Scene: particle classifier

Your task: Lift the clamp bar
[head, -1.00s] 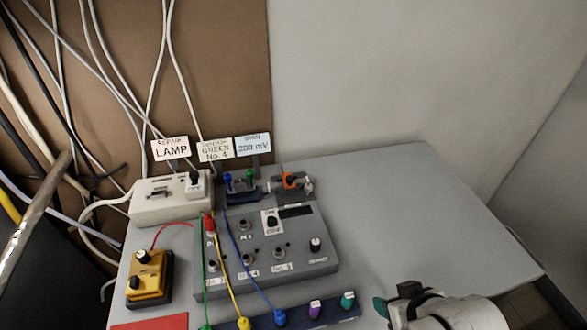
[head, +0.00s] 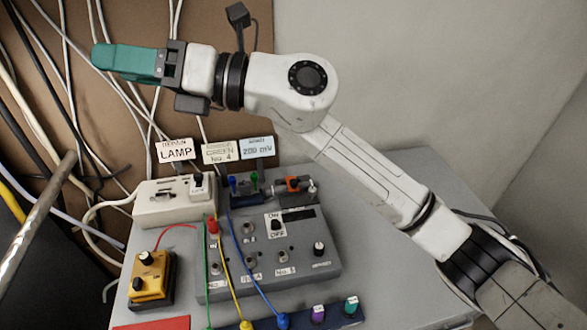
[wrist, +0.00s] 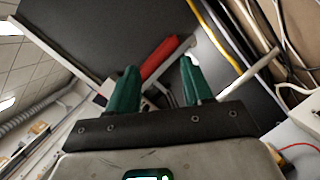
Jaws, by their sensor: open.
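My gripper (head: 100,57) is raised at the upper left of the head view, its green fingers pointing left, above the table and in front of the brown board. In the wrist view the gripper (wrist: 158,66) is open and empty, with a gap between its fingers. Beyond that gap a red handle (wrist: 160,58) lies slanted against a dark panel, apart from the fingers as far as I can tell. A grey metal bar (head: 38,218) stands slanted at the left edge of the head view. I cannot tell which of these, if either, is the clamp bar.
A grey table (head: 410,180) holds a grey control box (head: 300,255), a white lamp box (head: 160,205), a yellow box (head: 150,280) and a small orange-knobbed clamp (head: 293,184). Label signs stand behind them. Loose cables (head: 75,120) hang along the left.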

